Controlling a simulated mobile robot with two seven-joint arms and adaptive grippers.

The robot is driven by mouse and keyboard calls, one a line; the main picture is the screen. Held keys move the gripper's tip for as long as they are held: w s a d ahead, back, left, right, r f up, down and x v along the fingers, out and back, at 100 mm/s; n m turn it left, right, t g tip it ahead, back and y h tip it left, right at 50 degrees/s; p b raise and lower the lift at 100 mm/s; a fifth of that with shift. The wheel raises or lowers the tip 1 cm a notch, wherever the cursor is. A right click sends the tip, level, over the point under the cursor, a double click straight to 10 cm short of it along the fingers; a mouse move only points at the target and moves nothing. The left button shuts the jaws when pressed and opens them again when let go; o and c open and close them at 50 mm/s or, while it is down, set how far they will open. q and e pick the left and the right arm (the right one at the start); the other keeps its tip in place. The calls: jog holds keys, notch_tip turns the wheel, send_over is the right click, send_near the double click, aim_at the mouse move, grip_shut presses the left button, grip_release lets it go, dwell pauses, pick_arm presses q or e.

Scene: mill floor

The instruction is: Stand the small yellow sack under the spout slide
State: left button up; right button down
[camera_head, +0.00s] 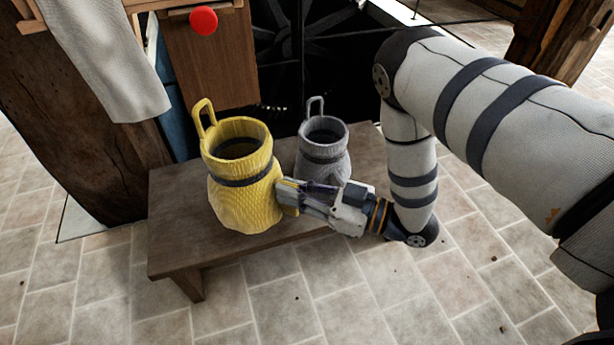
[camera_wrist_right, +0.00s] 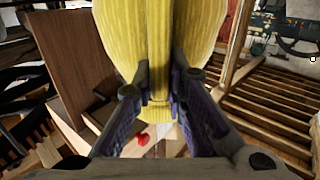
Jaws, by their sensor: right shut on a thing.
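The yellow sack (camera_head: 240,200) is upright with an open mouth, a dark band and a loop handle at its upper left. It is over the low wooden bench (camera_head: 180,245); whether its base touches the bench is hard to tell. My right gripper (camera_head: 286,196) is at the sack's lower right side. In the wrist view, its fingers (camera_wrist_right: 160,110) are closed on a narrow yellow part of the sack (camera_wrist_right: 160,30). A brown wooden panel with a red knob (camera_head: 203,20), perhaps the spout slide, is behind the sack. My left gripper is not in view.
A grey sack (camera_head: 323,150) stands on the bench close to the right of the yellow one, partly behind my gripper. A thick wooden post (camera_head: 85,150) and a hanging pale cloth (camera_head: 105,60) are at the left. Tiled floor in front of the bench is clear.

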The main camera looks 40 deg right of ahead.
notch_tip(320, 180, down, 10)
jog(key=w+d+m+t+h, duration=0.2)
jog(key=w+m+t+h, duration=0.1)
jog(key=m+h, duration=0.4)
pick_arm(q)
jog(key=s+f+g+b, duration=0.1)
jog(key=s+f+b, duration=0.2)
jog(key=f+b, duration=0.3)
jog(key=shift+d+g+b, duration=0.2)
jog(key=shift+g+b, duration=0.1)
jog(key=shift+b, duration=0.8)
pick_arm(e)
jog(key=w+a+f+n+h, duration=0.1)
jog(key=w+f, duration=0.1)
jog(key=w, duration=1.3)
jog(key=shift+a+f, duration=0.25)
jog(key=shift+a, duration=0.1)
jog(key=shift+s, duration=0.1)
jog(key=c, duration=1.5)
grip_release()
jog(key=shift+c, duration=0.2)
